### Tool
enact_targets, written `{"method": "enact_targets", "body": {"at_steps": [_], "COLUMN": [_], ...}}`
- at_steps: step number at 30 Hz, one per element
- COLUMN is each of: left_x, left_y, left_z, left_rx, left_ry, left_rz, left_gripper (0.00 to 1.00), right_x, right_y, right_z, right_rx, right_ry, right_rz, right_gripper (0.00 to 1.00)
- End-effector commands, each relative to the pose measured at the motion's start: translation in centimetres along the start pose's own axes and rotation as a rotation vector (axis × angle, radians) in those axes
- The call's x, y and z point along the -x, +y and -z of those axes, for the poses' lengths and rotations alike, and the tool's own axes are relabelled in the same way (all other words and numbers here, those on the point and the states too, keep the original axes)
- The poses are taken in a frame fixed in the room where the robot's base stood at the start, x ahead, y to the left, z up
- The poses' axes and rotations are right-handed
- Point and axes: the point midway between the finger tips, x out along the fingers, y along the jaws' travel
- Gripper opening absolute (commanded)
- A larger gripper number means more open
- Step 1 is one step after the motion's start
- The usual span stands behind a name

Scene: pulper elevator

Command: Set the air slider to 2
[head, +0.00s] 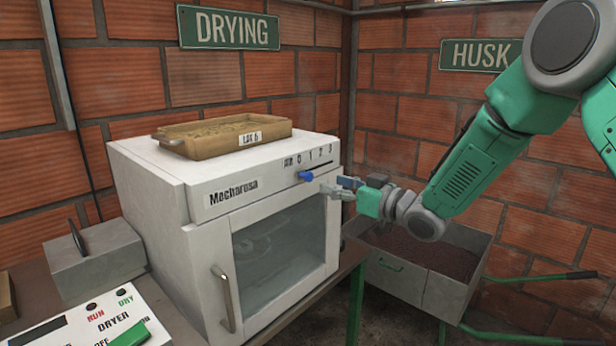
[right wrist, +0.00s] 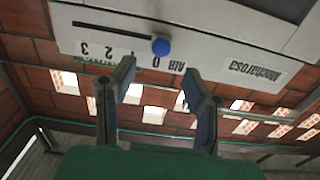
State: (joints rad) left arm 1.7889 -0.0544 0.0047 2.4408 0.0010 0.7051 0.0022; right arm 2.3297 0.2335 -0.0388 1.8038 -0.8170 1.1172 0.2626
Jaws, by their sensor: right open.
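The air slider's blue knob (head: 305,176) is on the upper front panel of the white Mecharosa dryer (head: 160,185). In the right wrist view, which is upside down, the knob (right wrist: 160,46) sits at the 0 end of a dark slot (right wrist: 112,30) running past 1, 2 and 3. My right gripper (head: 340,188) is open and empty, just in front of the panel, right of the knob in the head view. In the right wrist view its two fingers (right wrist: 157,74) are spread below the knob, apart from it. My left gripper is not in view.
A tan tray (head: 215,137) rests on top of the dryer. A control panel (head: 95,318) and a grey box (head: 97,254) stand at left. A husk cart (head: 425,270) stands at right below my right arm. Brick walls close the back.

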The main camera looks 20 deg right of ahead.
Motion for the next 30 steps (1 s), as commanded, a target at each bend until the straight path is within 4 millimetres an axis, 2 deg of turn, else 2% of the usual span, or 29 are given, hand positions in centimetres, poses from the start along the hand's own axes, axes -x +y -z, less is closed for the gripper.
{"method": "enact_targets", "body": {"at_steps": [1, 6, 12, 17, 25, 28, 29, 30], "left_x": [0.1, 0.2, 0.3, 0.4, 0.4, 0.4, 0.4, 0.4], "left_y": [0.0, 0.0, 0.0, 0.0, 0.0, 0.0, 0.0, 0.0], "left_z": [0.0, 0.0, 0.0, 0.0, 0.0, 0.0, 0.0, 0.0], "left_rx": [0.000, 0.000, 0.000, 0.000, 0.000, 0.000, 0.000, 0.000], "left_ry": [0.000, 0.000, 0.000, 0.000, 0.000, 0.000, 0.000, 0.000], "left_rz": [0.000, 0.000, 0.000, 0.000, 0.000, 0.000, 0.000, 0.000], "left_gripper": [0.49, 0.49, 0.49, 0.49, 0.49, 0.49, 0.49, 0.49], "right_x": [-1.2, -4.7, -7.3, -8.2, -8.2, -8.2, -8.2, -8.2], "right_y": [-0.1, 0.0, 0.0, 0.0, 0.0, 0.0, 0.0, 0.0], "right_z": [0.0, 0.0, 0.0, 0.0, 0.0, 0.0, 0.0, 0.0], "right_rx": [0.003, 0.003, 0.000, -0.001, -0.002, -0.001, -0.001, -0.001], "right_ry": [0.000, 0.000, 0.000, 0.000, 0.000, 0.000, 0.000, 0.000], "right_rz": [0.003, 0.002, 0.000, 0.000, 0.000, -0.001, -0.001, -0.001], "right_gripper": [0.42, 0.42, 0.42, 0.42, 0.42, 0.07, 0.00, 0.00]}}
